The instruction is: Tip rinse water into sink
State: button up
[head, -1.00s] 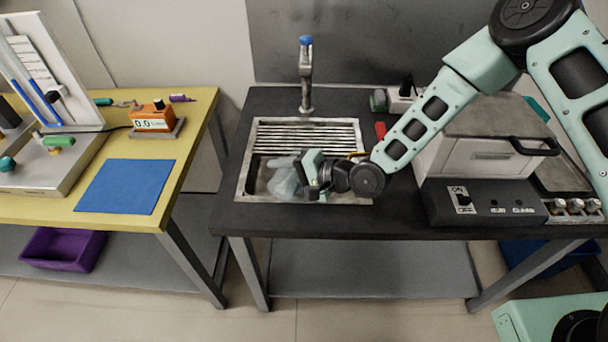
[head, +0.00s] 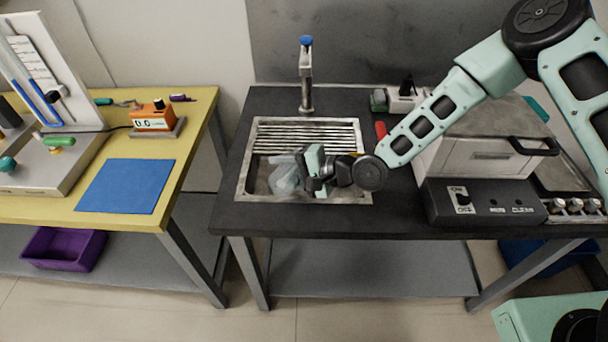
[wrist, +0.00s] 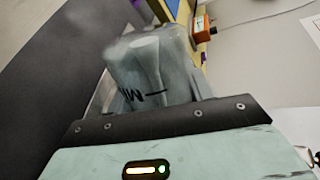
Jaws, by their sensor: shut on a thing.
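My gripper (head: 304,171) is over the front basin of the sink (head: 243,172). It is shut on a translucent grey-white vessel (head: 284,177), which hangs on the gripper's left side above or in the basin and looks tilted. In the wrist view the vessel (wrist: 150,65) stands beyond the gripper body, with dark lettering on its side; the fingertips are hidden there. I cannot tell whether any water is in the vessel or running out.
A tap (head: 306,80) with a blue top stands behind the sink's slatted drainer (head: 306,137). A grey machine (head: 480,155) with switches stands close on the right. A yellow table (head: 190,140) is on the left, across a gap.

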jog(key=shift+w+d+r+m+g+y+b, duration=0.25)
jog(key=shift+w+r+m+g+y+b, duration=0.3)
jog(key=shift+m, duration=0.45)
dwell(1.2)
jog(key=shift+w+d+r+m+g+y+b, duration=0.3)
jog(key=shift+w+r+m+g+b, duration=0.55)
jog(key=shift+b, duration=1.05)
dwell(0.5)
jog(key=shift+s+f+t, duration=0.15)
jog(key=shift+s+t, duration=0.05)
jog(key=shift+t, duration=0.1)
dwell(0.4)
